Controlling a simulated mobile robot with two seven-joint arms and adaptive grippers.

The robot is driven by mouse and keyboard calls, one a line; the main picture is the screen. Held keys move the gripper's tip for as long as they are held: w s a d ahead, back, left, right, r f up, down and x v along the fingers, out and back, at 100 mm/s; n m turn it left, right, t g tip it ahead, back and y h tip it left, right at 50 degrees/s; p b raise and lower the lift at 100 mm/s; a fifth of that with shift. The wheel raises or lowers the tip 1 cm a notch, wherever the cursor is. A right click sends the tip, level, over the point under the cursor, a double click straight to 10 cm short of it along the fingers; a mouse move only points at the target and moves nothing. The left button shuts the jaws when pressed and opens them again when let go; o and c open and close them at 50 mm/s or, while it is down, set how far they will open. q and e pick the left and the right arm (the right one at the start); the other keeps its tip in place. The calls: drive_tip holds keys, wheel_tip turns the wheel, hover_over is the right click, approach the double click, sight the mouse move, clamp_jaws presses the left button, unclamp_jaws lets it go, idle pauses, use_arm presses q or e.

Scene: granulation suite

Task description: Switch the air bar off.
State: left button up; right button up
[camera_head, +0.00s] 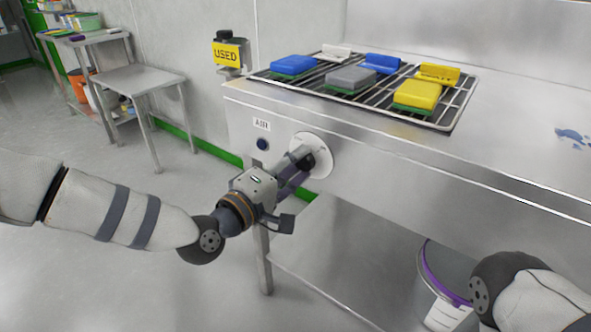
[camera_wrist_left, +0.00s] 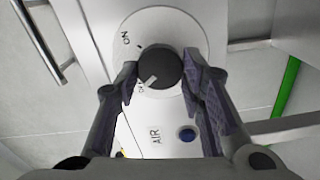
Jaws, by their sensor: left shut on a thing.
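The air bar's switch is a round dark knob (camera_wrist_left: 165,68) on a white dial plate (camera_wrist_left: 190,28), on the front of the steel bench. The plate also shows in the head view (camera_head: 322,160), where my gripper mostly hides the knob. My left gripper (camera_head: 298,160) is at the dial, its fingers on both sides of the knob and shut on it in the left wrist view (camera_wrist_left: 160,80). The knob's pale pointer slants to the lower left, close to small, partly hidden letters. "ON" (camera_wrist_left: 126,38) is printed at the plate's upper left. My right gripper is out of view.
An AIR label (camera_head: 262,124) and a blue button (camera_head: 262,144) sit beside the dial. A USED holder (camera_head: 227,55) stands at the bench's left end. A bucket (camera_head: 440,300) is below.

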use_arm(q)
drive_tip(key=shift+f+n+b, duration=0.1)
drive_tip(key=shift+n+b, duration=0.3)
drive_tip(key=shift+n, duration=0.5)
drive_tip(key=o, duration=1.1)
drive_tip(key=shift+o, duration=0.2)
drive_tip(key=v, duration=1.2)
